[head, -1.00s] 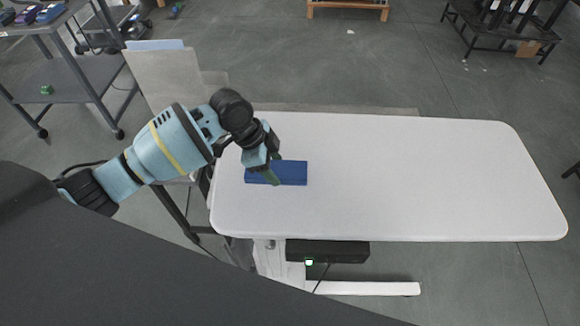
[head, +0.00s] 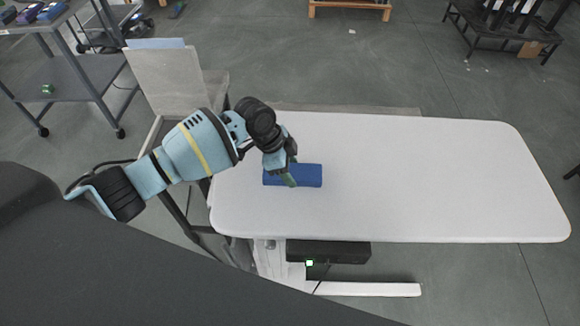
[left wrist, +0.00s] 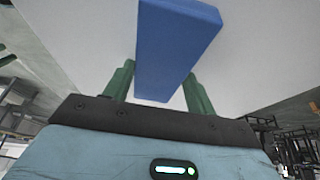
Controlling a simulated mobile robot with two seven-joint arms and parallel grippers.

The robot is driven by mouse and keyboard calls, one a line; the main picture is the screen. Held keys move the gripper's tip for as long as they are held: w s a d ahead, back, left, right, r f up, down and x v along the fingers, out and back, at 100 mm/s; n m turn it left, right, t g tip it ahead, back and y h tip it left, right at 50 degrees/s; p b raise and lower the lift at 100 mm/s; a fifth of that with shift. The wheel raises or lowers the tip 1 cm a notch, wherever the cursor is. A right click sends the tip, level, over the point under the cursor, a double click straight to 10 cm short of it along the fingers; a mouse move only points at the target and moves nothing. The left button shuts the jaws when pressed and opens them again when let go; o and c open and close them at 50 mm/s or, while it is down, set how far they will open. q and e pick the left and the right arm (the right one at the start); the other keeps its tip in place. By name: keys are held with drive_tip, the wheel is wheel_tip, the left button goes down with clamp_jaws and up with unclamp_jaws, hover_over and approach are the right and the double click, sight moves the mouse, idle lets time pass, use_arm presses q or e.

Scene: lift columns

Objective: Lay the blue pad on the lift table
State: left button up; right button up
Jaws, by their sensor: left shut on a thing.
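The blue pad (head: 306,175) is a flat rectangular block over the left part of the white lift table (head: 430,180). My left gripper (head: 289,177) is shut on the pad near its left end. In the left wrist view the pad (left wrist: 174,45) sits between the two green fingers of the left gripper (left wrist: 158,85) and extends away from them. The white tabletop (left wrist: 245,50) shows beyond it. I cannot tell whether the pad touches the tabletop. My right gripper is not in view.
The rest of the tabletop is clear. A grey chair (head: 166,80) stands by the table's left end. A grey cart (head: 85,72) stands at the upper left, and a dark rack (head: 500,30) at the upper right. A black box (head: 328,251) sits under the table's front edge.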

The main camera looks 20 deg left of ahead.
use_arm(q)
drive_tip(key=o, duration=1.1)
drive_tip(key=shift+f, duration=0.1)
drive_tip(key=shift+c, duration=0.2)
drive_tip(key=shift+r, duration=0.3)
drive_tip(key=p+v, duration=0.1)
drive_tip(key=v, duration=1)
drive_tip(key=shift+a+r, duration=0.25)
drive_tip(key=shift+r, duration=0.05)
drive_tip(key=shift+s, duration=0.1)
